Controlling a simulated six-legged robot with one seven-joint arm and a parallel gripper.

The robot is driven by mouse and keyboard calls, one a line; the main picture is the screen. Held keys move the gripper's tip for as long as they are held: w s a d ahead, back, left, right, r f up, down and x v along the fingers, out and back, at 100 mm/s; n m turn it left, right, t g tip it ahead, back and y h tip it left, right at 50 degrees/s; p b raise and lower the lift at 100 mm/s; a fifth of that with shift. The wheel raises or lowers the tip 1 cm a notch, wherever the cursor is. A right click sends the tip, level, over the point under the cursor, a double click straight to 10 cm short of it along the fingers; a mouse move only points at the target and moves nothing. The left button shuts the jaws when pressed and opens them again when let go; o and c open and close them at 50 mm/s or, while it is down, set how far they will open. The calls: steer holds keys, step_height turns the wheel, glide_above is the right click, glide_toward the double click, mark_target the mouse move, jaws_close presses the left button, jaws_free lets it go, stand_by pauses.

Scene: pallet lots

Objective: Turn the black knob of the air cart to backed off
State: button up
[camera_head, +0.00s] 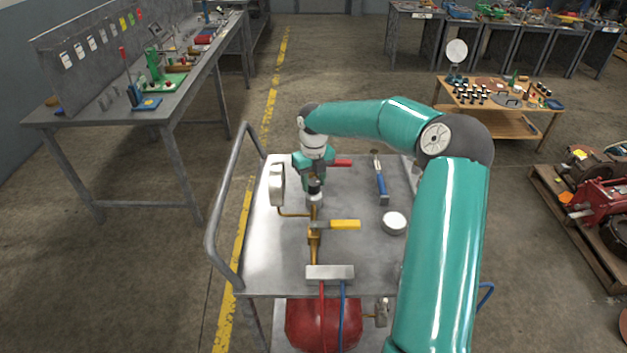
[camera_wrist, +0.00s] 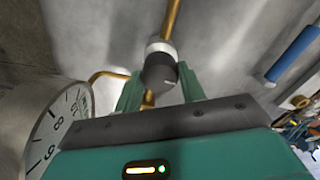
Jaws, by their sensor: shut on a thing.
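The air cart (camera_head: 262,252) stands in front of me with a grey metal top and a bent tube handle at its left. The black knob (camera_head: 315,187) sits on a silver fitting on the brass pipe (camera_head: 314,245). My gripper (camera_head: 315,179) comes down to the knob from behind. In the wrist view the dark knob (camera_wrist: 159,71) with a small pale mark lies between the two green fingers of my gripper (camera_wrist: 160,84), which are shut on it. The round gauge (camera_head: 277,185) stands just left of the knob; its numbered face shows in the wrist view (camera_wrist: 60,125).
A yellow-handled valve (camera_head: 345,225) is on the pipe nearer me, and a red handle (camera_head: 343,163) is behind. A blue-handled tool (camera_head: 382,187) and a round white-topped item (camera_head: 394,222) lie at the right. A grey bench (camera_head: 160,115) stands left.

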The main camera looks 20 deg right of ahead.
mark_target(314, 182)
steer(key=o, duration=1)
steer(key=shift+c, duration=0.2)
steer(key=shift+r, duration=0.1)
step_height(314, 182, up, 14)
steer(key=shift+s+f, duration=0.1)
steer(key=shift+f, duration=0.1)
